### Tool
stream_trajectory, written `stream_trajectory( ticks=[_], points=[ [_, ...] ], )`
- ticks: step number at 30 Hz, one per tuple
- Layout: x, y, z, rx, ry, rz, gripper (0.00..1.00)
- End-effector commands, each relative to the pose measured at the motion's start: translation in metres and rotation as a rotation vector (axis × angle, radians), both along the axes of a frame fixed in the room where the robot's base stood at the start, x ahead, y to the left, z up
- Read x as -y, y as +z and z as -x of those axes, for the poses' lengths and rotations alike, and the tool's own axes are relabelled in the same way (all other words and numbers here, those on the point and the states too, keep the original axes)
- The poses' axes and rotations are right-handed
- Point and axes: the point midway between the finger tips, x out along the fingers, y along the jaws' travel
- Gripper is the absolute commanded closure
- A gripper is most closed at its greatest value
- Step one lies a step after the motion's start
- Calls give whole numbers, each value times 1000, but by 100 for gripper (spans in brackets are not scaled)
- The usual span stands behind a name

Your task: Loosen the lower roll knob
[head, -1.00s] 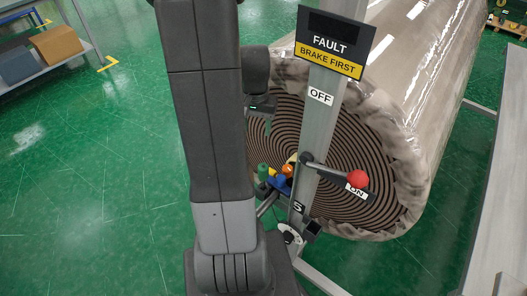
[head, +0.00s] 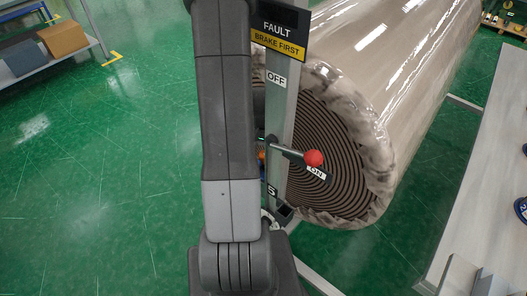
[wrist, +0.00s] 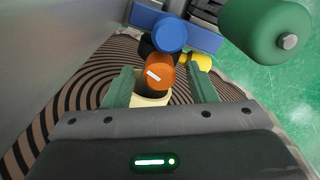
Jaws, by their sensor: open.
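In the wrist view an orange knob (wrist: 160,73) with a white mark on its end lies between the two green fingers of my gripper (wrist: 161,78). The fingers stand apart on either side of it, and I see a gap at each side. The knob sits in front of a cream core ring (wrist: 150,101) of the wrapped roll (head: 340,150). Which knob the task calls the lower one is not labelled. In the head view my arm hides the gripper, and only a sliver of orange (head: 262,155) shows beside the post.
A blue cylinder (wrist: 170,33) and a green cylinder (wrist: 264,30) stand close to the fingers. The grey post (head: 283,110) carries a FAULT / BRAKE FIRST sign (head: 278,37) and a red-balled lever (head: 313,158) near the ON label. A grey table (head: 480,190) is at right.

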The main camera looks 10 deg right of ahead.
Motion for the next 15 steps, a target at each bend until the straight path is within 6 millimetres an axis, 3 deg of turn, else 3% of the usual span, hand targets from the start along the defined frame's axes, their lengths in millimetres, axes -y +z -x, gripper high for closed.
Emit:
stream_trajectory(
  ticks=[4,11,15],
  points=[
    [0,0,0,0,0,0,48],
    [0,0,0,0,0,0,92],
    [0,0,0,0,13,0,93]
  ],
)
